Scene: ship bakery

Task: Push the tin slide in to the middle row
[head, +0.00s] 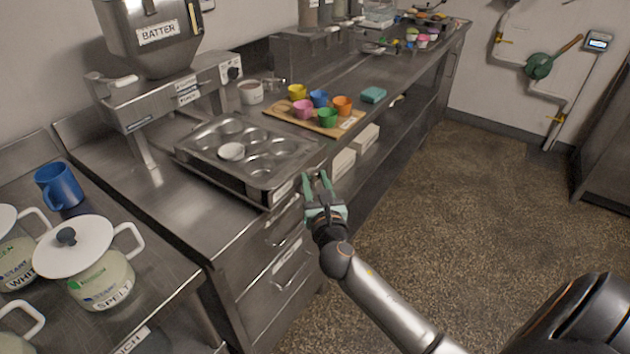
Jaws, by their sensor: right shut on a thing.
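The metal tin slide (284,191) sits on the steel counter beside the batter dispenser, its labelled front edge facing the aisle. A muffin tin (268,146) with several cups lies on it, and one cup at the left holds a white liner (231,151). The batter dispenser (155,50) stands behind and left, with its nozzle part near the tin's left end. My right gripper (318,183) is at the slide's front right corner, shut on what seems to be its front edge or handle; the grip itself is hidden. My left gripper is out of view.
A wooden board (330,125) with several coloured cups stands just behind the tin. A teal block (373,95) lies farther back. White-lidded jars (88,252) and a blue mug (60,186) stand at the left. The floor aisle on the right is clear.

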